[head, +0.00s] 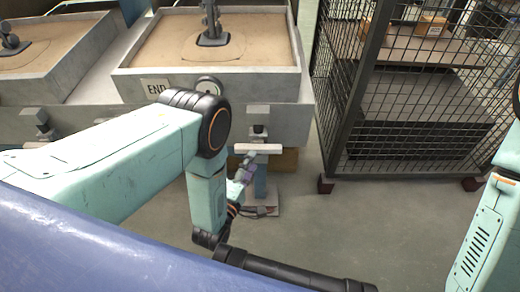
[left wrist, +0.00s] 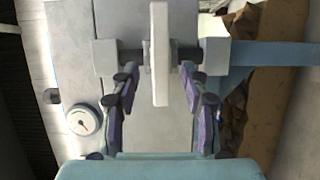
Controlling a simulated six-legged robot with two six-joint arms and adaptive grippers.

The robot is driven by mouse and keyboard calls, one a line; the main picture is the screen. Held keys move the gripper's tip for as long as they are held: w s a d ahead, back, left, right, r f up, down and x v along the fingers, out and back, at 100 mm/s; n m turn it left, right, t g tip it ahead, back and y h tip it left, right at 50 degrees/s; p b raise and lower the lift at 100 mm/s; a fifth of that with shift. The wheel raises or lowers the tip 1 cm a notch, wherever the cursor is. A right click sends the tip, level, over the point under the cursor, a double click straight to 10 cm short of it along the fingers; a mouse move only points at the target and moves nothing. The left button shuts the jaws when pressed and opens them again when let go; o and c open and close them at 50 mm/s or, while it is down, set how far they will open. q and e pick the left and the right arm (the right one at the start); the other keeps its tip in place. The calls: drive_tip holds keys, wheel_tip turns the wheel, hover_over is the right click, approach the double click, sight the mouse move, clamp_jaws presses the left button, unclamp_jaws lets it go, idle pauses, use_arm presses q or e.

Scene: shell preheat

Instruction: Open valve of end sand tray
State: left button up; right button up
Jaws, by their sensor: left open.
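The end sand tray (head: 123,77) is a grey box of sand with an "END" label (head: 157,87) and a round gauge (head: 209,86) on its front. Below its front is the valve, with a pale flat handle (head: 258,148) lying level across it in the head view. In the left wrist view the handle (left wrist: 160,55) is seen edge-on, a pale bar in front of the valve body. My left gripper (left wrist: 161,85) is open, with one purple-padded finger on each side of the handle. A gap shows on both sides. My right gripper is out of view.
Another sand tray (head: 62,88) stands at the left. A wire mesh cage (head: 400,150) with shelves and boxes stands at the right. A blue surface (head: 120,255) fills the lower left. Grey floor (head: 400,220) is clear between the trays and the cage.

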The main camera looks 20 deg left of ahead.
sight(258, 149)
use_arm(q)
drive_tip(key=w+b, duration=0.1)
drive_tip(key=w, duration=0.4)
drive_tip(key=shift+w+d+f+b, duration=0.1)
drive_tip(key=shift+w+d+b, duration=0.05)
drive_tip(key=shift+b, duration=0.25)
drive_tip(key=shift+w, duration=0.65)
drive_tip(key=shift+d, duration=0.1)
drive_tip(key=shift+c, duration=0.3)
clamp_jaws()
